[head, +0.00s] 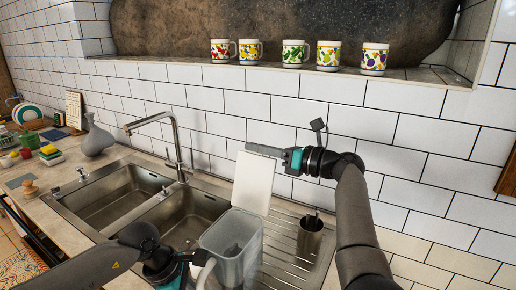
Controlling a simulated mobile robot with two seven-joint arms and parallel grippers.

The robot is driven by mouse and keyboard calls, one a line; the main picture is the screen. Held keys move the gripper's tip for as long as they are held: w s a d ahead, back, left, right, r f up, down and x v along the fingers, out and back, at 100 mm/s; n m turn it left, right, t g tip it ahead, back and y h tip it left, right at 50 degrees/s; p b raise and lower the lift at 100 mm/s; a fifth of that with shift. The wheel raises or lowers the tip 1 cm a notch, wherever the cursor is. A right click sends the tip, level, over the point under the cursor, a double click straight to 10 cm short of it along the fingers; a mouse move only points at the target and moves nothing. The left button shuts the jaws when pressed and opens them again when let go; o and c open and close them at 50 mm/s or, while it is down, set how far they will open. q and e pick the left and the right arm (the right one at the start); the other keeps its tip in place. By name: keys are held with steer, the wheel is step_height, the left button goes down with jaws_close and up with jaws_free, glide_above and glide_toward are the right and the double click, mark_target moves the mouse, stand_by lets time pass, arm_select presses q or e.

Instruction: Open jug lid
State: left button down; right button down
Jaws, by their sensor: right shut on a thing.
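The jug (230,248) is a translucent grey container on the ribbed drainboard, right of the sink. Its white lid (253,185) stands nearly upright at the jug's back edge, and the jug's top is open. My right gripper (262,151) reaches in from the right and is shut on the lid at its top edge. My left gripper (192,262) is low at the jug's left side, beside the pale handle (206,272). Its fingers are mostly hidden, so I cannot tell whether they hold the handle.
A metal cup (310,236) with something in it stands right of the jug, near my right arm. The double sink (128,192) and faucet (160,122) are at left. A grey vase (96,138) stands behind the sink. Several mugs (293,53) line the wall ledge.

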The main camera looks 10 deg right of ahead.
steer(key=shift+s+a+r+n, duration=0.15)
steer(key=shift+s+a+n, duration=0.3)
steer(key=shift+s+n, duration=0.15)
steer(key=shift+s+a+r+n, duration=0.15)
steer(key=shift+s+a+n, duration=0.25)
steer(key=shift+s+n, duration=0.15)
steer(key=c, duration=1)
jaws_free()
steer(key=v, duration=1.2)
steer(key=shift+r, duration=0.1)
steer(key=shift+c, duration=0.4)
